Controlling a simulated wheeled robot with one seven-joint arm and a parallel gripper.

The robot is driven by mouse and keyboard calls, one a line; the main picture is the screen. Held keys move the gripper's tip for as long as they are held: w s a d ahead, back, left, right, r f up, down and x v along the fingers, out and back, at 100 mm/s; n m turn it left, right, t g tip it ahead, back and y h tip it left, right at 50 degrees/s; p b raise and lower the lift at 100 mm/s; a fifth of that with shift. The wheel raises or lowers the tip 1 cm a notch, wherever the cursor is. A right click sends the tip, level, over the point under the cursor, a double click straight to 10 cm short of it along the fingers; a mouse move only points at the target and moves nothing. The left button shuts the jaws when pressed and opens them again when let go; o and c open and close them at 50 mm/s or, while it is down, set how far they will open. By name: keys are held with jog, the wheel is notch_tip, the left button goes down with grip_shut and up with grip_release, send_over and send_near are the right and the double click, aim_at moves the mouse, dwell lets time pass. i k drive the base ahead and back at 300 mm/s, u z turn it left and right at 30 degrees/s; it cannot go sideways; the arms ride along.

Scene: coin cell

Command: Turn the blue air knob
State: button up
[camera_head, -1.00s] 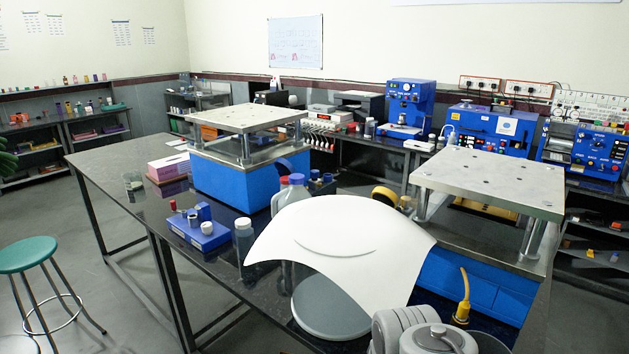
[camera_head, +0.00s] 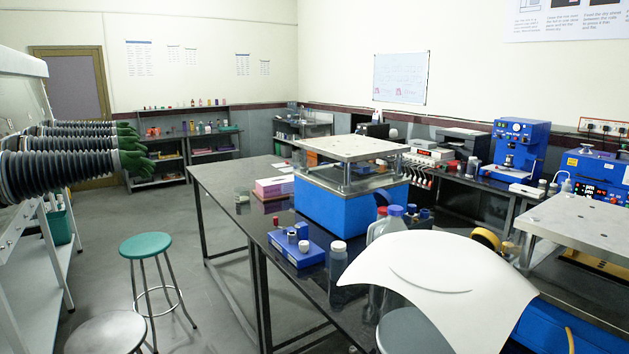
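I cannot make out a knob that is clearly the blue air knob. A blue machine with small dials and a display (camera_head: 592,190) stands on the back bench at the right edge. A tall blue machine (camera_head: 518,147) stands left of it, and a white unit with small red and dark controls (camera_head: 430,157) is further left. Their controls are too small to tell apart. My gripper is not in view.
A dark long table (camera_head: 232,214) carries a blue press with a metal top plate (camera_head: 352,152), a blue tray (camera_head: 291,247) and several bottles. Stools, one with a green seat (camera_head: 146,245), stand left of it. A glovebox with green gloves (camera_head: 130,150) lines the left side.

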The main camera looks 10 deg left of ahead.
aim_at(411, 207)
jog(key=z, duration=0.05)
jog(key=k, duration=0.35)
jog(key=z, duration=2.1)
jog(key=i, duration=4.05)
jog(key=u, duration=2.55)
jog(key=i, duration=3.2)
jog(key=u, duration=0.85)
